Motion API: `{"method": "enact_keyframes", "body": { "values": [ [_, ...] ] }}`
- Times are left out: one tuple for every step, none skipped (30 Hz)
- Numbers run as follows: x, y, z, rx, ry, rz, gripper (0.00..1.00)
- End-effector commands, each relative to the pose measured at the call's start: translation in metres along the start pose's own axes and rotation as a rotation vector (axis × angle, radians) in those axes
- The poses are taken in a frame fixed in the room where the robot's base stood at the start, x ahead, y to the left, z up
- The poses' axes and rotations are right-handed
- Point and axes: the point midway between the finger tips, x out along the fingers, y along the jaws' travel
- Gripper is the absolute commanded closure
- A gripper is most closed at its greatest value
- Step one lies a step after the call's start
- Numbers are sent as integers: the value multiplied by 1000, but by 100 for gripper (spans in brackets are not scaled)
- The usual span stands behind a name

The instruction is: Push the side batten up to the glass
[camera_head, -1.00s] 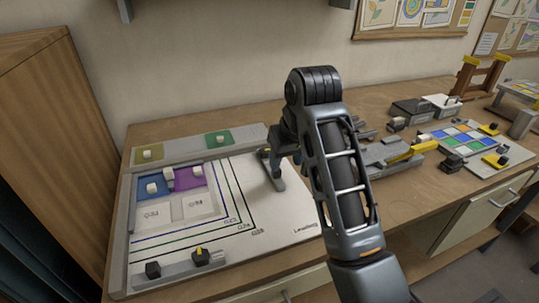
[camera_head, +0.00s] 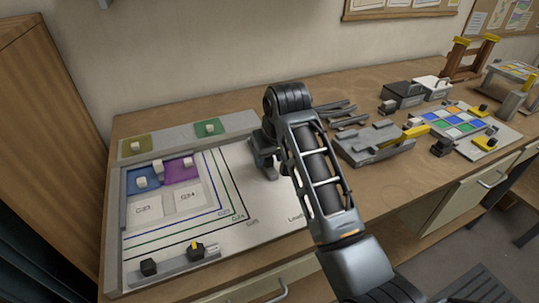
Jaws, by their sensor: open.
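The work board (camera_head: 262,207) lies at the left of the bench, with nested blue, green and black outlines. A blue glass piece (camera_head: 154,184) and a purple glass piece (camera_head: 182,175) lie side by side in the grey-edged layout, each with a pale knob. A loose-looking grey batten (camera_head: 176,267) with two dark knobs, one topped yellow, lies along the board's front edge, apart from the glass. I cannot tell whether it is the side batten. My gripper (camera_head: 267,170) is open and empty over the board's right part, its fingers partly hidden by my arm.
Olive (camera_head: 132,148) and green (camera_head: 205,136) glass pieces sit in a grey strip behind the layout. A grey fixture (camera_head: 375,148) and a board of coloured tiles (camera_head: 460,130) stand to the right. The board's front middle is clear.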

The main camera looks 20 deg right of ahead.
Motion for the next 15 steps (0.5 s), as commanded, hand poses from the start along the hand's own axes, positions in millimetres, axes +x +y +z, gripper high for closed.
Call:
{"method": "enact_keyframes", "body": {
  "values": [
    [0,0,0,0,0,0,51],
    [0,0,0,0,0,0,51],
    [0,0,0,0,0,0,51],
    [0,0,0,0,0,0,51],
    [0,0,0,0,0,0,53],
    [0,0,0,0,0,0,57],
    [0,0,0,0,0,0,60],
    [0,0,0,0,0,0,63],
    [0,0,0,0,0,0,66],
    [0,0,0,0,0,0,69],
    [0,0,0,0,0,0,72],
    [0,0,0,0,0,0,76],
    [0,0,0,0,0,0,79],
    [0,0,0,0,0,0,82],
    [0,0,0,0,0,0,86]
  ]
}}
